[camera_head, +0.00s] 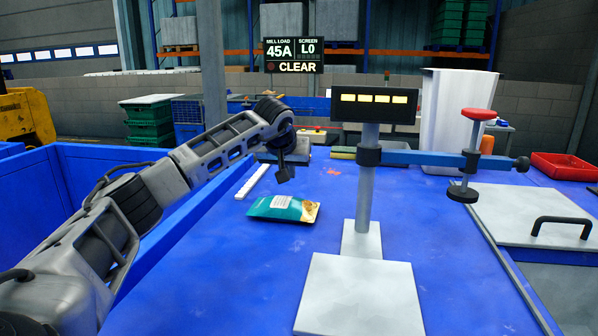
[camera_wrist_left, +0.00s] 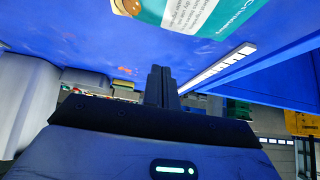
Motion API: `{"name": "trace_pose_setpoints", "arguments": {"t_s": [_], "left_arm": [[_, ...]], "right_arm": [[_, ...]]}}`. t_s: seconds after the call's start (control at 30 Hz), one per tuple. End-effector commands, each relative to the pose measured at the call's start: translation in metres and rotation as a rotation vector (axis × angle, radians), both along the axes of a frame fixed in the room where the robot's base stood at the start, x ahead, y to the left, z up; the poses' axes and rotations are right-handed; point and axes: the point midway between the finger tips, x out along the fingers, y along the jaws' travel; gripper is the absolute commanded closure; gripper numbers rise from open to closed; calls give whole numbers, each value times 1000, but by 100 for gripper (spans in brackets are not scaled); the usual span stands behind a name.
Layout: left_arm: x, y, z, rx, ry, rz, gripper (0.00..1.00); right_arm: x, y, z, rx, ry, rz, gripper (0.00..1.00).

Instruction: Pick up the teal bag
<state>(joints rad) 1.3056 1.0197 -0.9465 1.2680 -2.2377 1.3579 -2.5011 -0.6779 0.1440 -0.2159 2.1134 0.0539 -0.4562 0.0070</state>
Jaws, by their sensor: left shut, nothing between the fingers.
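The teal bag (camera_head: 284,208) lies flat on the blue table (camera_head: 250,270), left of the metal post. It has a white label and a tan picture at its right end. My left gripper (camera_head: 283,178) is above and just behind the bag, apart from it, shut and empty. In the left wrist view the shut fingers (camera_wrist_left: 161,75) show at the middle, and part of the teal bag (camera_wrist_left: 200,14) shows at the top, cut off by the frame edge. My right gripper is not in view.
A post with a display (camera_head: 374,105) stands on a white plate (camera_head: 360,295) right of the bag. A blue side arm carries a red-topped clamp (camera_head: 470,150). A white strip (camera_head: 252,181) lies left of the bag. A blue wall (camera_head: 110,165) bounds the left. Table in front of the bag is clear.

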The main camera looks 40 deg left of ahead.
Motion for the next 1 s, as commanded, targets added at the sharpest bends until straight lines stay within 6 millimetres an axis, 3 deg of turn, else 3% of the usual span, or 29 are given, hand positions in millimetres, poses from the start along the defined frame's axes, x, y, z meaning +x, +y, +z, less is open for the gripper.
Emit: {"name": "trace_pose_setpoints", "arguments": {"t_s": [0.3,0.53,1.0], "left_arm": [[31,16,-46,-1,3,0,100],[45,24,-66,0,3,1,100],[13,8,-63,1,1,-2,100]], "right_arm": [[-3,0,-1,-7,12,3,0],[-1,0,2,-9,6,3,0],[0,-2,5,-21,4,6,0]]}}
